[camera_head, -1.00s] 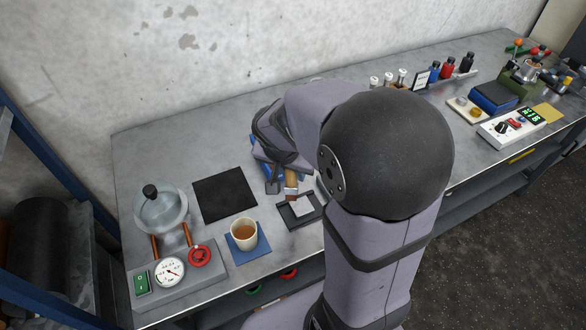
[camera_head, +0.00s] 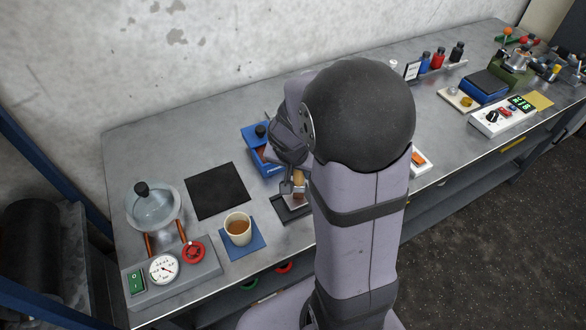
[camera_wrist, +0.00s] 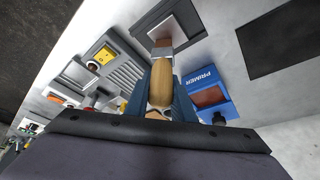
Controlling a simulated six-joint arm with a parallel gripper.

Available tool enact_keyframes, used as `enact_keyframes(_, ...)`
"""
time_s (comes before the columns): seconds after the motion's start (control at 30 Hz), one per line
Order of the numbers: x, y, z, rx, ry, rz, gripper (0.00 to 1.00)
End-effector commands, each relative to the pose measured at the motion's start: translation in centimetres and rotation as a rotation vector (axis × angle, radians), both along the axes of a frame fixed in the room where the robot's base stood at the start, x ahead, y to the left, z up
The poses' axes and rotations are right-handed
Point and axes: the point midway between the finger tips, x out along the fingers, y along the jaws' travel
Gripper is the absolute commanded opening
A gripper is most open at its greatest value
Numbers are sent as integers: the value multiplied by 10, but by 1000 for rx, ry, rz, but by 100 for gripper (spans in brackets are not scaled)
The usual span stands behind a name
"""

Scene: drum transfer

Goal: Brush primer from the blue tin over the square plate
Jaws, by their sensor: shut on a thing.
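My gripper (camera_wrist: 162,103) is shut on the wooden handle of a brush (camera_wrist: 161,80). In the head view the brush (camera_head: 298,180) points down at the black holder (camera_head: 290,210) of the square plate. In the wrist view the brush end overlaps the near part of the square plate (camera_wrist: 188,38), which looks partly reddish; whether the bristles touch it I cannot tell. The blue tin (camera_wrist: 207,84), marked PRIMER and holding red-brown primer, stands beside the brush in the wrist view. In the head view the tin (camera_head: 254,134) is behind my gripper and partly hidden by it.
A black mat (camera_head: 216,191) and a cup of brown liquid (camera_head: 238,228) on a blue coaster lie left of the plate. A gauge unit with a glass vessel (camera_head: 154,208) stands farther left. A grey slotted rack (camera_wrist: 120,75) is near the brush in the wrist view.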

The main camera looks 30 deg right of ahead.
Motion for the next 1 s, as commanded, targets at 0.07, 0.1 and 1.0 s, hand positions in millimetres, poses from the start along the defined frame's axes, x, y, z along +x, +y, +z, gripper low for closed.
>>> enact_keyframes(0.07, 1, 10, -3, 0, -1, 6, 0)
enact_keyframes(0.1, 1, 14, -4, -1, -1, 5, 0)
enact_keyframes(1.0, 0, 42, 63, 4, 0, 2, 0)
